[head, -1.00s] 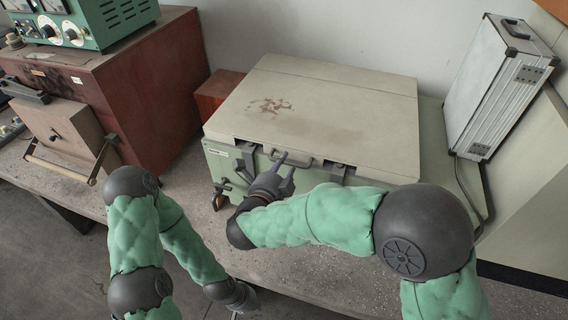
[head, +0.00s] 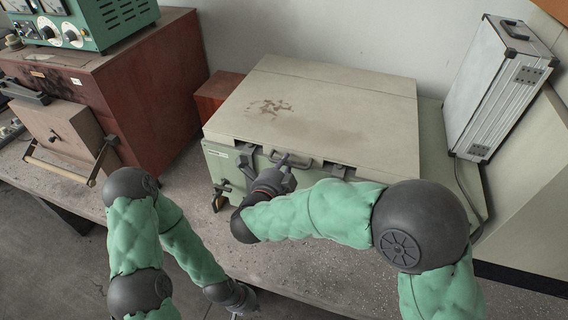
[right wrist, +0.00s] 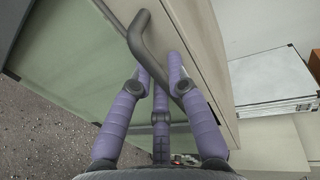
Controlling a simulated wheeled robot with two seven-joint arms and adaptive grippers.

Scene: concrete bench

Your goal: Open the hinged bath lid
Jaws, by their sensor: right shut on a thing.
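The bath lid (head: 330,100) is a wide cream panel with brown stains, lying flat and closed on the pale green bath body (head: 225,165). A grey bar handle (head: 310,163) is on its front edge; it also shows large in the right wrist view (right wrist: 146,42). My right gripper (head: 287,164) is at the front of the lid, shut on the handle. In the right wrist view its purple fingers (right wrist: 160,78) are around the handle's lower end. My left gripper (head: 240,306) is low in front of the bench, away from the lid; its fingers are too small to read.
A silver case (head: 495,90) stands right of the bath against the wall. A dark red box (head: 215,92) stands behind left. A large red-brown furnace (head: 130,90) with a green instrument (head: 100,18) on top fills the left. Dark latches (head: 245,158) sit on the bath front.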

